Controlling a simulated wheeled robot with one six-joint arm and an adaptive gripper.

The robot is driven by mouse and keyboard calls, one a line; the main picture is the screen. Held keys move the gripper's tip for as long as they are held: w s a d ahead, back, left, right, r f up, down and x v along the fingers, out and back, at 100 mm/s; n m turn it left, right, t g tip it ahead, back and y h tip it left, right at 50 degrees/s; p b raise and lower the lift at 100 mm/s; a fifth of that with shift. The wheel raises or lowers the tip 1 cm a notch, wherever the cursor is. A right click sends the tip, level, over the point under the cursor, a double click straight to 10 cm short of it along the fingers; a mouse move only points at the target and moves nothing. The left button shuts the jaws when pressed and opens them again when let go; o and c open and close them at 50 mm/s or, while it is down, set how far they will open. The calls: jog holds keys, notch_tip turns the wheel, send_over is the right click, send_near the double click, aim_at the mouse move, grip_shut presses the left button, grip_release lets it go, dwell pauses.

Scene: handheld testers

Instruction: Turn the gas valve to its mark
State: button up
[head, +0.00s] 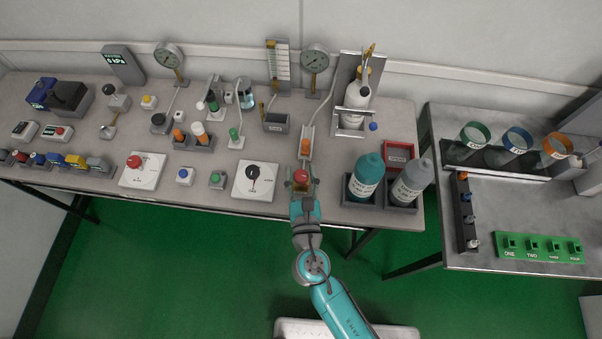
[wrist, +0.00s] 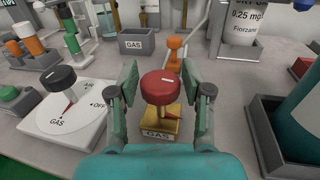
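A red round knob (wrist: 160,87) with a short white mark on top sits on a brass base (wrist: 159,124) labelled GAS in the wrist view. It also shows in the head view as a red knob (head: 300,176) near the table's front edge. My gripper (wrist: 162,92) is open, with one finger on each side of the red knob; a narrow gap shows at the left finger, and contact on the right is unclear. Left of it, a white dial plate (wrist: 82,128) marked GAS and OFF carries a black knob (wrist: 58,78) with a red pointer.
An orange-topped part (head: 305,147) stands just behind the red knob. A teal bottle (head: 367,174) and a grey bottle (head: 410,182) stand in trays to the right. A grey GAS bin (head: 276,122) is behind left. A second table (head: 535,200) stands at the right.

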jog(key=c, duration=0.6)
jog(key=shift+c, duration=0.2)
jog(key=shift+a+h, duration=0.1)
jog(key=shift+h, duration=0.2)
jog(key=m+h, duration=0.3)
jog(key=h, duration=0.1)
jog(key=shift+r+h, duration=0.1)
jog(key=shift+h, duration=0.3)
jog(key=shift+m+g+h, duration=0.45)
jog(key=shift+m+h, duration=0.7)
jog(key=shift+h, duration=0.35)
jog(key=shift+m+g+h, duration=0.45)
jog(key=shift+m+h, duration=0.7)
jog(key=shift+h, duration=0.75)
jog(key=o, duration=1.2)
jog(key=shift+c, duration=0.2)
